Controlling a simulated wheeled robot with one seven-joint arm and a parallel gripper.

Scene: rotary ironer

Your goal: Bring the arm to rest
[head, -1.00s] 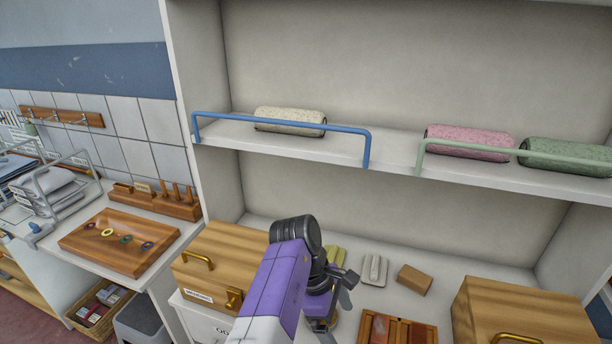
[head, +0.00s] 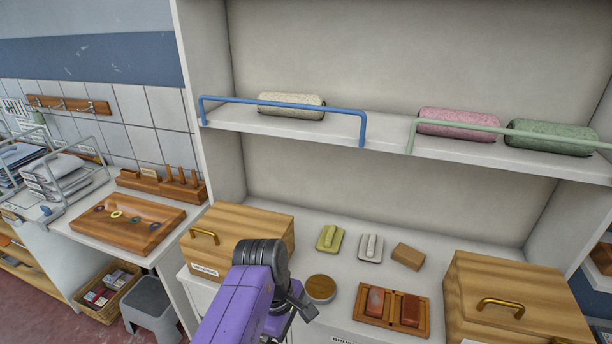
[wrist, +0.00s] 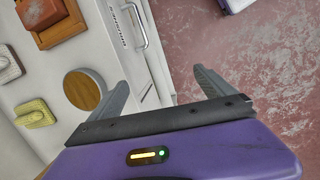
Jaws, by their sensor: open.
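My purple arm rises from the bottom of the head view, with its black wrist joint in front of the left wooden box (head: 250,222). In the wrist view my gripper (wrist: 165,85) shows two grey fingers spread wide apart with nothing between them. The fingers lie over the cabinet front and the red floor (wrist: 245,60). In the head view the fingers are mostly hidden behind and below the wrist joint.
Rolled towels lie on the shelf (head: 390,138) above.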

